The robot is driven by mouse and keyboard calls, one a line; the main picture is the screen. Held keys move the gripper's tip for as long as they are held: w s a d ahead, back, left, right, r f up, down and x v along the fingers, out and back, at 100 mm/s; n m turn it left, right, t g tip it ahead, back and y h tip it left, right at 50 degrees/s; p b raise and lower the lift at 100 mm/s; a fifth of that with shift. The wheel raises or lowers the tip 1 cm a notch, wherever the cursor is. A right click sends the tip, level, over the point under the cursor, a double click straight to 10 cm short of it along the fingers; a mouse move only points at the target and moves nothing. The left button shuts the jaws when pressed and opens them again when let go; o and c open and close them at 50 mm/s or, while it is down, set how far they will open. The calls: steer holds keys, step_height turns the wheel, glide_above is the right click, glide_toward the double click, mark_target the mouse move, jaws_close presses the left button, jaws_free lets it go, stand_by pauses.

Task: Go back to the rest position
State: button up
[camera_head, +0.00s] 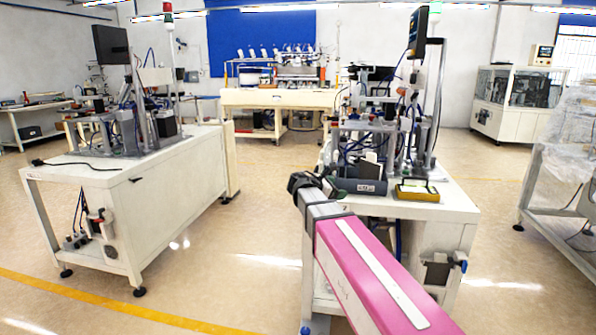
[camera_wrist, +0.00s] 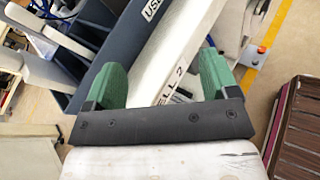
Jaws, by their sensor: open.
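My gripper (camera_wrist: 160,82) shows in the wrist view with two green fingers spread apart and nothing held between them. A pale metal part of the machine with small printed letters (camera_wrist: 168,62) passes behind the gap between the fingers. In the head view my arm reaches forward from the lower right to the middle workbench (camera_head: 455,205). The gripper's fingers are hard to make out there, near a dark grey labelled box (camera_head: 358,186) at the bench's front edge.
A yellow-framed device (camera_head: 417,192) lies at the middle bench's front right. A second white workbench (camera_head: 100,188) with a machine stands at left. A plastic-covered rack (camera_head: 560,150) stands at right. Open floor (camera_head: 255,220) lies between the left and middle benches.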

steer(key=s+d+f+m+g+y, duration=0.2)
steer(key=s+f+m+g+y, duration=0.2)
steer(key=s+f+m, duration=0.6)
steer(key=s+d+f+m+g+y, duration=0.2)
steer(key=s+f+m+y, duration=0.6)
steer(key=f, duration=1.1)
steer(key=s+m+g, duration=0.1)
steer(key=s+m, duration=0.2)
steer(key=s, duration=0.2)
steer(key=shift+d+f+g, duration=0.2)
steer(key=shift+d+g, duration=0.2)
